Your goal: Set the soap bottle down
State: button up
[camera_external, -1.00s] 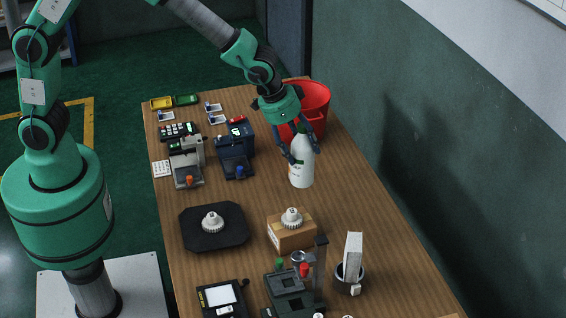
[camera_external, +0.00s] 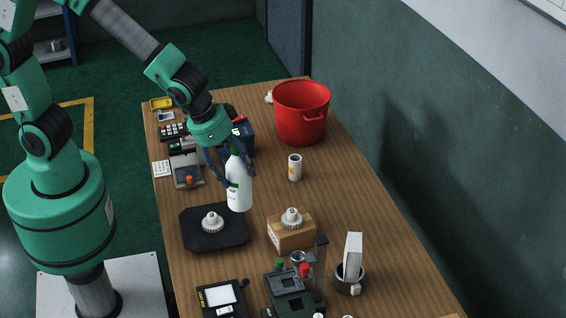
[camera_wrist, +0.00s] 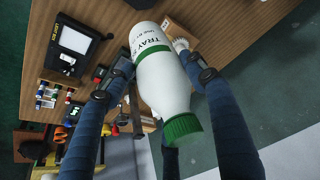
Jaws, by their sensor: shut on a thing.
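The soap bottle (camera_external: 239,190) is white with a green cap and a green band. My gripper (camera_external: 231,160) is shut on it around its upper part, and it is roughly upright in the external view. Its lower end shows over or beside the right rear edge of the black tray (camera_external: 196,236); I cannot tell whether it touches anything. In the wrist view the bottle (camera_wrist: 165,75) lies between the dark blue fingers (camera_wrist: 165,85), cap toward the camera.
A white gear-like part (camera_external: 212,222) sits on the black tray, close to the bottle. A cardboard box (camera_external: 291,236) carries another one. A small white canister (camera_external: 295,168) and a red bucket (camera_external: 301,112) stand behind on the right. Bare table lies right of the bottle.

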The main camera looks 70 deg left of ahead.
jog(key=s+f+b, duration=0.2)
jog(key=s+f, duration=0.1)
jog(key=s, duration=1.2)
notch_tip(320, 180, down, 11)
jog(key=shift+w+a, duration=0.15)
jog(key=shift+a, duration=0.25)
jog(key=shift+r, duration=0.1)
jog(key=w+d+f, duration=0.1)
jog(key=w+d, duration=0.7)
jog(key=w, duration=0.5)
jog(key=shift+w+d+f, duration=0.25)
jog(key=shift+w, duration=0.05)
